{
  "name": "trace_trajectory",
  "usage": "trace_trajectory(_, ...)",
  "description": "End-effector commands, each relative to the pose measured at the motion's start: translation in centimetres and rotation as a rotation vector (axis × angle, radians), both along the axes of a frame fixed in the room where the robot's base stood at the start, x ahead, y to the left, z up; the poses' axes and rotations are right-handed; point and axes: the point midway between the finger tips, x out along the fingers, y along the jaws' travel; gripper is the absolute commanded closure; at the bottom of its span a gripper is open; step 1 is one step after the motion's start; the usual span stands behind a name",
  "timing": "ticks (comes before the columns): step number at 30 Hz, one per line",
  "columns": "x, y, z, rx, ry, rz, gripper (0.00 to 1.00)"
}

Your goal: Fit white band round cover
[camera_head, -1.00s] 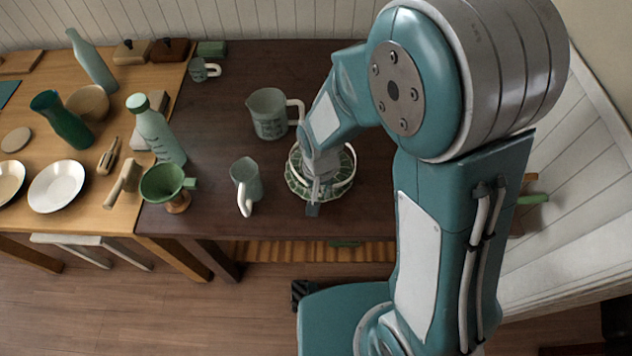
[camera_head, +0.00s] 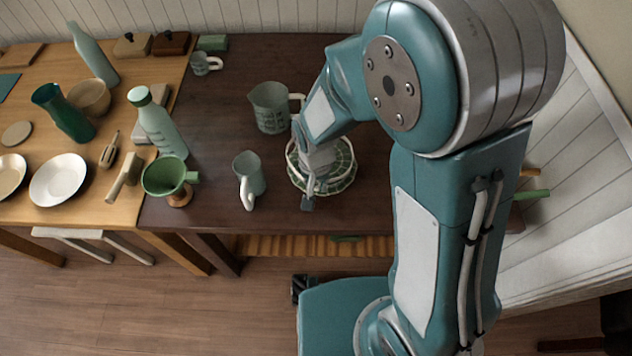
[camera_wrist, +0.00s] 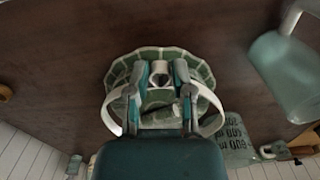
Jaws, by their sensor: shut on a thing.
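The cover (camera_head: 343,176) is a low, round piece with green panels and a pale rim, on the dark table. In the wrist view the cover (camera_wrist: 121,73) lies beneath my fingers, with a pale knob-like piece showing between them. My gripper (camera_wrist: 161,80) is shut on the white band (camera_wrist: 209,103), whose arcs show on both sides of the fingers. In the head view the band (camera_head: 292,163) shows at the cover's left, partly behind my gripper (camera_head: 308,190). The band overlaps the cover off-centre; its height above it is unclear, and its near part is hidden.
A measuring jug (camera_head: 270,108) stands close behind the cover, and a smaller jug (camera_head: 249,174) stands to its left. A small cup (camera_head: 199,65) is at the back left. A green funnel (camera_head: 163,176) and bottle (camera_head: 160,128) stand further left. The dark table's (camera_head: 215,120) middle-left is clear.

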Motion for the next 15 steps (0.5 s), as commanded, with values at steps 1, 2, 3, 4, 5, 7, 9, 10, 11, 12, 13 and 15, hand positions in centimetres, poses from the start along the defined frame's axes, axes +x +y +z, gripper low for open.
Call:
trace_trajectory(1,0.02,-0.14,0.01,0.0,0.0,-0.001,0.89)
trace_trajectory(2,0.02,-0.21,0.01,0.0,0.0,-0.001,0.89)
trace_trajectory(3,0.04,-0.28,0.01,0.0,0.0,-0.002,0.89)
trace_trajectory(4,0.03,-0.29,0.01,0.0,0.0,-0.001,0.89)
trace_trajectory(5,0.03,-0.29,0.02,0.0,0.0,-0.001,0.89)
trace_trajectory(7,0.04,-0.34,0.04,0.001,0.0,-0.001,0.89)
trace_trajectory(9,0.03,-0.38,0.04,0.001,0.0,-0.001,0.89)
trace_trajectory(10,0.03,-0.38,0.03,0.001,0.0,-0.001,0.89)
trace_trajectory(11,0.03,-0.38,0.0,0.001,0.0,-0.001,0.89)
trace_trajectory(12,0.02,-0.38,-0.07,0.001,0.0,-0.001,0.89)
trace_trajectory(13,0.02,-0.38,-0.14,0.001,0.0,-0.001,0.89)
trace_trajectory(15,0.0,-0.34,-0.41,0.0,0.002,-0.001,0.89)
